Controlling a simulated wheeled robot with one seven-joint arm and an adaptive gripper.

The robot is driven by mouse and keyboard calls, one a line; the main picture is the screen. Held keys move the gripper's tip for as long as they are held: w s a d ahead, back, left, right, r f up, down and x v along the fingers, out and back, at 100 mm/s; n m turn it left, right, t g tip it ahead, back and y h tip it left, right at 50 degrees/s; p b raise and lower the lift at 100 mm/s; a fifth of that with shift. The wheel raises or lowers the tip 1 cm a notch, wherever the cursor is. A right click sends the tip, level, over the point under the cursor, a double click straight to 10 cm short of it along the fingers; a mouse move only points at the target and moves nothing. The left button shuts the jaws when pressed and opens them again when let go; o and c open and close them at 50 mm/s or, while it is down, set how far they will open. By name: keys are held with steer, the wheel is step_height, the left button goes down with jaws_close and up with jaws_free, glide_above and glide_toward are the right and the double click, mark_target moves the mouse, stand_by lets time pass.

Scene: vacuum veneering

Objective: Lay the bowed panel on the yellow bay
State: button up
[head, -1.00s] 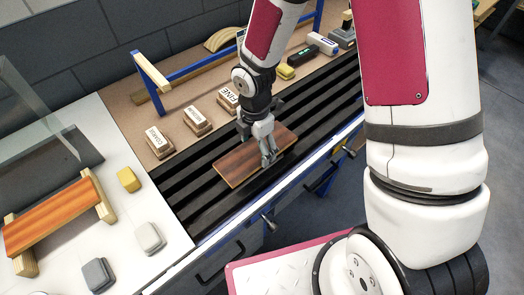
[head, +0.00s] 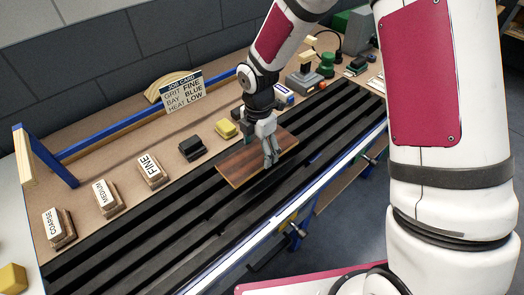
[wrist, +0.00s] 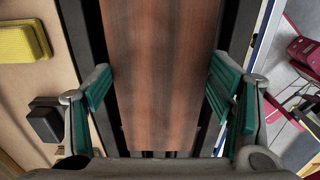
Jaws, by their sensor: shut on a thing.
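My gripper (head: 270,158) is shut on a brown wooden panel (head: 240,170), with its fingers across the panel's long edges. The panel is held over the black slatted bench (head: 150,246); I cannot tell whether it touches the slats. In the wrist view, the panel (wrist: 165,60) runs lengthwise between the two green-padded fingers. Its grain is dark and reddish, and any bow is not clear. No bay clearly marked yellow shows in these views.
A job card (head: 183,90) reads grit fine, bay blue, heat low. Sanding blocks labelled coarse (head: 58,229), medium (head: 107,198) and fine (head: 152,170) line the back shelf. A yellow sponge-like block (head: 226,129) and a black block (head: 192,149) sit nearby. Slats at left are clear.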

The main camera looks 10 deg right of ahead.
mark_target(259, 160)
steer(key=shift+d, duration=0.1)
stand_by(0.3)
steer(key=shift+f+b, duration=1.15)
steer(key=shift+f, duration=1.65)
steer(key=shift+f, duration=0.15)
steer(key=o, duration=1.3)
